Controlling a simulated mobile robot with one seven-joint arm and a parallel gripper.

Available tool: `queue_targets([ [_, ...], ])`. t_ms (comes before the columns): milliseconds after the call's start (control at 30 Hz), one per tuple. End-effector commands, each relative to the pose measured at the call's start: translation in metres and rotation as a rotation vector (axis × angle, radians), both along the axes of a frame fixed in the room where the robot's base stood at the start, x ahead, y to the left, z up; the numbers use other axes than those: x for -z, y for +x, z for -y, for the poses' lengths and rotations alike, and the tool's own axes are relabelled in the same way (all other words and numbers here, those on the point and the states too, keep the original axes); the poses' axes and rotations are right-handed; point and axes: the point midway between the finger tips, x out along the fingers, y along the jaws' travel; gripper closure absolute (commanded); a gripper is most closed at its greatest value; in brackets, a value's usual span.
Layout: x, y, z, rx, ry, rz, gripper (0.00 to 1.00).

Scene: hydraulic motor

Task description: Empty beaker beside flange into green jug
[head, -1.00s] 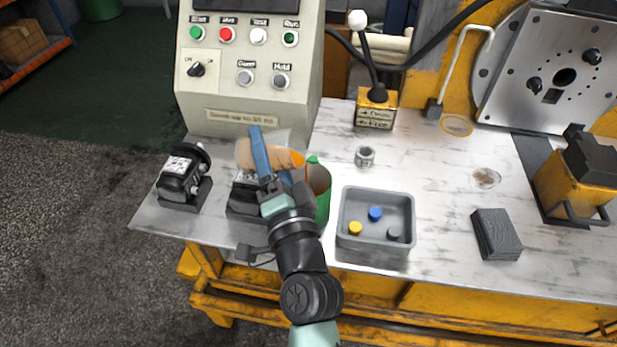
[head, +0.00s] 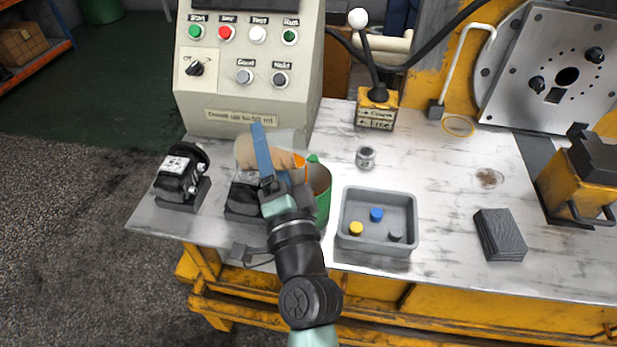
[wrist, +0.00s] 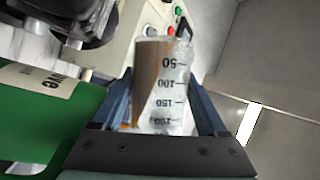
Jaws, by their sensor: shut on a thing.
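My gripper (head: 265,165) is shut on a clear beaker (head: 250,152) and holds it tilted on its side, its orange-lit end to the right. The beaker (wrist: 160,85) fills the middle of the wrist view between the two blue fingers, with upside-down marks from 50 to 200 and brown liquid inside. The green jug (head: 323,196) stands on the bench just right of and below the beaker's orange end. It shows in the wrist view (wrist: 45,125) at the left, with a pale label. My gripper and arm partly hide the jug. Whether liquid is flowing cannot be told.
A grey tray (head: 372,247) with several small coloured pieces sits right of the jug. A small metal fitting (head: 365,158) stands behind it. A control box (head: 245,105) rises behind the beaker. Black devices (head: 182,180) stand left. A dark block (head: 500,235) lies right.

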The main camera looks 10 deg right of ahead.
Motion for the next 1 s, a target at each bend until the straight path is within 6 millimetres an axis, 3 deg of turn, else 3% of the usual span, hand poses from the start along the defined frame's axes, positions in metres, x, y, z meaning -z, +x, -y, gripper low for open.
queue_targets([
  [1000,0.0004,-0.0006,0.0017,-0.001,0.095,0.030,0.87],
])
